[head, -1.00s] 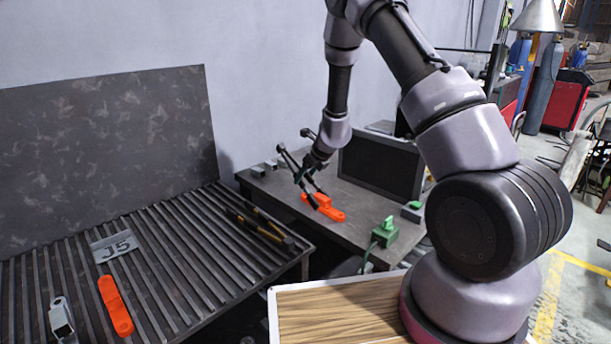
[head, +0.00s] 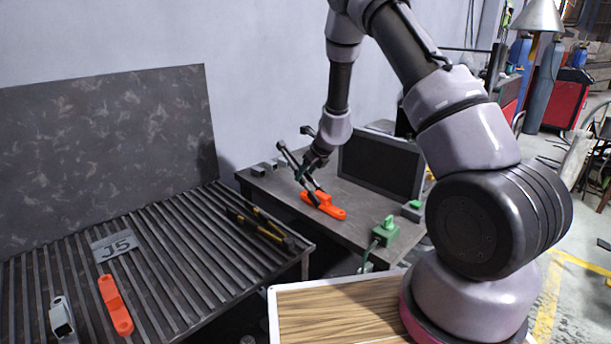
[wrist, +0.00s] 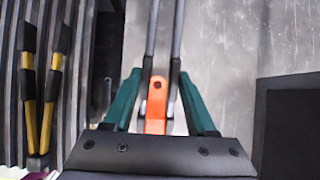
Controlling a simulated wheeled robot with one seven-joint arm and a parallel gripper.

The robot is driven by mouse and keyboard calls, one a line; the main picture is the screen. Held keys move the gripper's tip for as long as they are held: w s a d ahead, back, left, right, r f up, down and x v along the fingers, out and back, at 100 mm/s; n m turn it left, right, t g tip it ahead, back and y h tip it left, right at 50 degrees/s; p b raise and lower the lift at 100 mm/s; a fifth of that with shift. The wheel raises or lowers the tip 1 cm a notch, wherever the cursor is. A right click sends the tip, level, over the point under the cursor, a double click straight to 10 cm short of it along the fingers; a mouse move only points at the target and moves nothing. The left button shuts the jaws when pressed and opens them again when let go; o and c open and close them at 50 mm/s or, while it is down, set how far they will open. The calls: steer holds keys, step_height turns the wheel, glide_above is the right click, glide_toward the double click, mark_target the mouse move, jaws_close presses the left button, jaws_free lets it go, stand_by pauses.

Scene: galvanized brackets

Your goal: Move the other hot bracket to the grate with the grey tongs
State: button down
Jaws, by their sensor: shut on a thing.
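My gripper (head: 306,172) is shut on the grey tongs (wrist: 177,35), between its green fingers. The tongs slant down over the side table, their lower ends at an orange-glowing bracket (head: 333,210). In the wrist view this bracket (wrist: 155,106) shows between the two tong arms. It appears to rest on the table; I cannot tell whether the tongs pinch it. A second orange bracket (head: 115,306) lies on the slatted grate (head: 180,256) at the left, next to a grey bracket (head: 62,320).
Black-and-yellow tongs (head: 262,230) lie at the grate's right end. A J5 plate (head: 115,246) lies on the grate. The side table (head: 352,226) also holds a dark panel (head: 382,165), green-topped items (head: 385,233) and small grey blocks (head: 258,170). Grate slats are clear between the plate and tongs.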

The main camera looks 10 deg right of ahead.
steer(key=shift+r, duration=1.25)
step_height(320, 180, up, 9)
stand_by(0.4)
